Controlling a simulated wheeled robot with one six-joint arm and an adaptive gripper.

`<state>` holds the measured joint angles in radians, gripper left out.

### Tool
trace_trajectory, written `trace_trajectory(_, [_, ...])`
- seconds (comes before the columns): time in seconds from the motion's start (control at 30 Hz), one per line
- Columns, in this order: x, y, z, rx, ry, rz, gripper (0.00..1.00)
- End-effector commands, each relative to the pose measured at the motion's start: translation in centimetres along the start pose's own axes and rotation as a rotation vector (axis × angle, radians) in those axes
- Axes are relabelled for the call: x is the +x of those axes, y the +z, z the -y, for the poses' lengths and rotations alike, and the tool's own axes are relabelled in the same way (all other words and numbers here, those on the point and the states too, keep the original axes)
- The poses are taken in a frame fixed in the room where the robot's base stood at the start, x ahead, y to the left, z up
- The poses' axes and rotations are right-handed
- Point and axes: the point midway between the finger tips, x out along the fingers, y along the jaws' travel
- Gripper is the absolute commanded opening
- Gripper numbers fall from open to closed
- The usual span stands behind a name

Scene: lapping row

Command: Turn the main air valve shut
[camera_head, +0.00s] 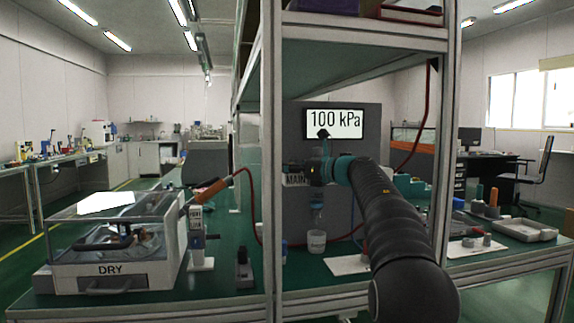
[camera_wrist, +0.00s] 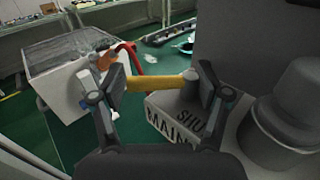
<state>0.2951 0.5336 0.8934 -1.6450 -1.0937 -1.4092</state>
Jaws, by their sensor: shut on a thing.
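The main air valve's yellow lever (camera_wrist: 150,84) lies roughly level across the wrist view. My gripper (camera_wrist: 166,80) has one finger at each end of the lever and is shut on it. Below the lever is a pale block (camera_wrist: 168,122) marked MAIN, with a partly covered word beginning "SHU". In the head view the MAIN label (camera_head: 295,180) shows left of my gripper (camera_head: 322,165), which hides the lever there. A display (camera_head: 334,123) above reads 100 kPa.
A clear-lidded DRY box (camera_head: 110,270) stands at left on the green bench. An orange-handled tool (camera_head: 212,190) with a red hose (camera_head: 252,200) is beside it. A frame post (camera_head: 271,130) stands left of my gripper. A grey cylinder (camera_wrist: 285,115) is close at right.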

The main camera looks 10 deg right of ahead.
Motion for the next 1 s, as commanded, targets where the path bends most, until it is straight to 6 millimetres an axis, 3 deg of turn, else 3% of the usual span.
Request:
trace_trajectory(0.27, [0.12, -0.03, -0.17, 0.002, 0.004, 0.0, 0.4])
trace_trajectory(0.3, [0.12, -0.03, -0.17, 0.002, 0.004, 0.0, 0.82])
trace_trajectory(0.37, [0.1, -0.04, -0.15, 0.002, 0.004, 0.0, 0.97])
trace_trajectory(1.0, [0.13, -0.31, -0.09, -0.002, -0.07, 0.0, 0.99])
